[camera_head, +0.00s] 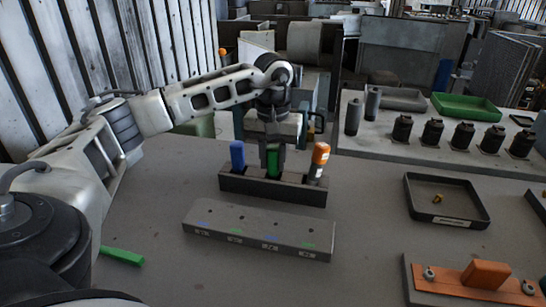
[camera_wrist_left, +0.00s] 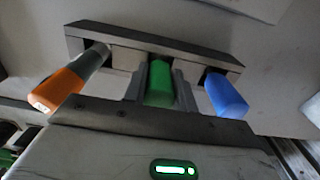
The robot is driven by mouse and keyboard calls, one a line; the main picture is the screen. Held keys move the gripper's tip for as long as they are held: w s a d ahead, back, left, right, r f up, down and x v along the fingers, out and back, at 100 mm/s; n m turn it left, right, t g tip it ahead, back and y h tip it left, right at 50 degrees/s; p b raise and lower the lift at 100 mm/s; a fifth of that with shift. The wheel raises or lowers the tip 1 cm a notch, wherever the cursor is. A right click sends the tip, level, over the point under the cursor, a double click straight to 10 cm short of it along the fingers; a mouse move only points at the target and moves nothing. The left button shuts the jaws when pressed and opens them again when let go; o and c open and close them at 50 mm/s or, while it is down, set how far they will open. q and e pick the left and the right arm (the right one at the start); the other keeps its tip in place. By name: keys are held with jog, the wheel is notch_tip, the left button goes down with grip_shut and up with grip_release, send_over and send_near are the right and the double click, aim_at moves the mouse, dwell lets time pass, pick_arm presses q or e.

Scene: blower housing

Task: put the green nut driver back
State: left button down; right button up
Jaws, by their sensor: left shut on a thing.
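The green nut driver (camera_head: 273,160) stands upright at the middle of the dark holder block (camera_head: 240,184), between a blue-handled driver (camera_head: 237,155) and an orange-and-white driver (camera_head: 319,158). My left gripper (camera_head: 273,148) comes down from above and is shut on the green handle. In the left wrist view the green nut driver (camera_wrist_left: 160,85) sits between my left gripper's fingers (camera_wrist_left: 160,80), in line with the block's middle. Its lower end is hidden, so I cannot tell how deep it sits. My right gripper is not in view.
A grey labelled rack (camera_head: 260,228) lies in front of the holder. A green bar (camera_head: 122,256) lies at the left. A black tray (camera_head: 447,201) with a small brass piece and an orange part (camera_head: 484,275) on a plate are at the right. Several black cylinders stand on the back bench.

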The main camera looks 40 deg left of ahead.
pick_arm(q)
jog(key=shift+r, duration=0.1)
jog(key=c, duration=1.1)
grip_release()
jog(key=o, duration=0.5)
